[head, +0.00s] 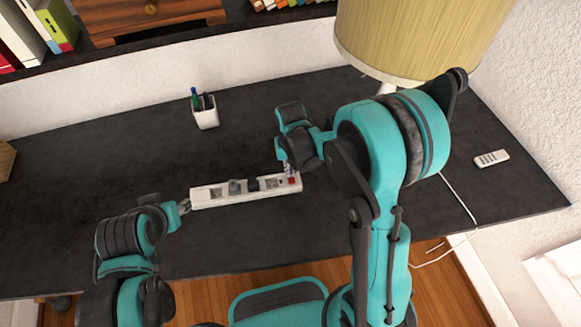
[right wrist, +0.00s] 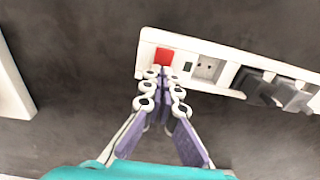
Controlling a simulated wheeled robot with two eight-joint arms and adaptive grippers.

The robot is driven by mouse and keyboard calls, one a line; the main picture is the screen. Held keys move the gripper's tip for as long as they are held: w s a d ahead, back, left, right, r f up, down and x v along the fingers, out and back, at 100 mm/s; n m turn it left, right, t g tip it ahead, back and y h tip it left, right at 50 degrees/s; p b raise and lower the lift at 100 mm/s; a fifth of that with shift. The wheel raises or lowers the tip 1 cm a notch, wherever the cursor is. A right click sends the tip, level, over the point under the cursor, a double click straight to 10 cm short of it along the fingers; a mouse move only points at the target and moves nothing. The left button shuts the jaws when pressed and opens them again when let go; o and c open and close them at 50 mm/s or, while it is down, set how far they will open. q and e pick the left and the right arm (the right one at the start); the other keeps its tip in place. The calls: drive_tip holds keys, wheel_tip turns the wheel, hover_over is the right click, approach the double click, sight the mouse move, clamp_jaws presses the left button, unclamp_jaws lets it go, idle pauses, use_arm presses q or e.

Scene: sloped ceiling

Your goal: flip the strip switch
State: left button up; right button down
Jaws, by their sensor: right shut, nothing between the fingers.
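The white power strip (head: 203,198) lies on the dark desk, and its right end shows in the right wrist view (right wrist: 222,52). Its red switch (head: 293,181) is at the right end; it also shows in the right wrist view (right wrist: 164,57). Dark plugs sit in some sockets. My right gripper (head: 288,172) is shut and empty, its fingertips (right wrist: 164,74) right by the switch; whether they touch it I cannot tell. My left gripper (head: 184,206) is at the strip's left end; its fingers are too small to tell open from shut.
A white pen cup (head: 206,116) stands behind the strip. A lamp with a yellowish shade (head: 415,38) stands at the back right. A white remote (head: 492,158) lies at the right, near a white cord (head: 458,200). The desk's left part is mostly clear.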

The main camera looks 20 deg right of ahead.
drive_tip(key=shift+w+f+b, duration=0.1)
drive_tip(key=shift+f+b, duration=0.35)
drive_tip(key=shift+b, duration=0.05)
drive_tip(key=shift+r, duration=0.15)
drive_tip(key=shift+s, duration=0.2)
drive_tip(key=shift+s, duration=0.3)
drive_tip(key=shift+s+r, duration=0.2)
drive_tip(key=shift+s, duration=0.15)
drive_tip(key=shift+w+r+p, duration=0.1)
drive_tip(key=shift+p, duration=0.2)
